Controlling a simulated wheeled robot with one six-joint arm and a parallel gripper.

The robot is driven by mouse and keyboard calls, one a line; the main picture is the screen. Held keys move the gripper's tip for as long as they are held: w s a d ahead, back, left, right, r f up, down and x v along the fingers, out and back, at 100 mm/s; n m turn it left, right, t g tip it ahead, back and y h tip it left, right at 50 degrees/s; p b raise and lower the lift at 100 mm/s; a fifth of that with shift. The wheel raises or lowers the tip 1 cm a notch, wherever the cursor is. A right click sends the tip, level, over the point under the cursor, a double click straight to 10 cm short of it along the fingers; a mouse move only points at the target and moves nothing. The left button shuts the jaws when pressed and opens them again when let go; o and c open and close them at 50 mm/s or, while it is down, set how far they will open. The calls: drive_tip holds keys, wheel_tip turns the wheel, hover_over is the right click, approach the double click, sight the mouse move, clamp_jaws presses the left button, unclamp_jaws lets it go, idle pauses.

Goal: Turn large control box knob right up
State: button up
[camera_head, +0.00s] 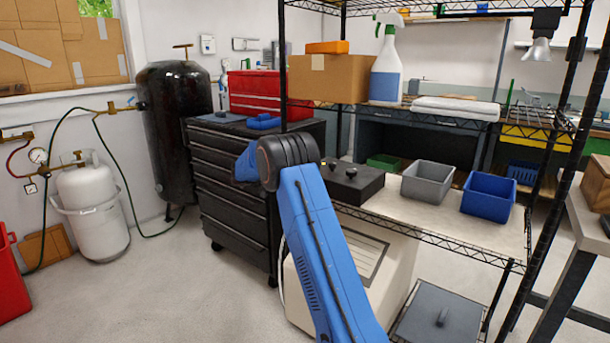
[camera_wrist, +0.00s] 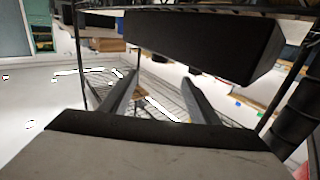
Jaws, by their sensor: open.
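The black control box (camera_head: 359,190) sits at the left end of the middle wire-rack shelf in the head view. Small dark knobs (camera_head: 350,173) stand on its top; their turn angle is too small to read. The dark box appears above the fingers in that picture. In the head view my blue arm hides my gripper.
A grey bin (camera_head: 427,182) and a blue bin (camera_head: 488,197) stand right of the control box on the shelf. A cardboard box (camera_head: 330,78) and spray bottle (camera_head: 386,75) sit on the shelf above. Black rack posts and a black drawer cabinet (camera_head: 232,205) stand close to my arm.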

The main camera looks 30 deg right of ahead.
drive_tip(key=shift+a, duration=0.1)
wheel_tip(320, 180, up, 15)
drive_tip(key=n+t+h, duration=0.7)
drive_tip(key=n+t, duration=0.1)
drive_tip(key=t, duration=0.9)
hover_over(353, 174)
drive_tip(key=w+d, duration=0.1)
drive_tip(key=d, duration=0.3)
drive_tip(key=s+a+f+n+t+y, duration=0.8)
drive_tip(key=s+a+f+n+y, duration=0.25)
drive_tip(key=s+f+y, duration=0.4)
drive_tip(key=x, duration=1.7)
drive_tip(key=shift+w+f, duration=0.15)
drive_tip(key=shift+f, duration=0.05)
drive_tip(key=c, duration=1.1)
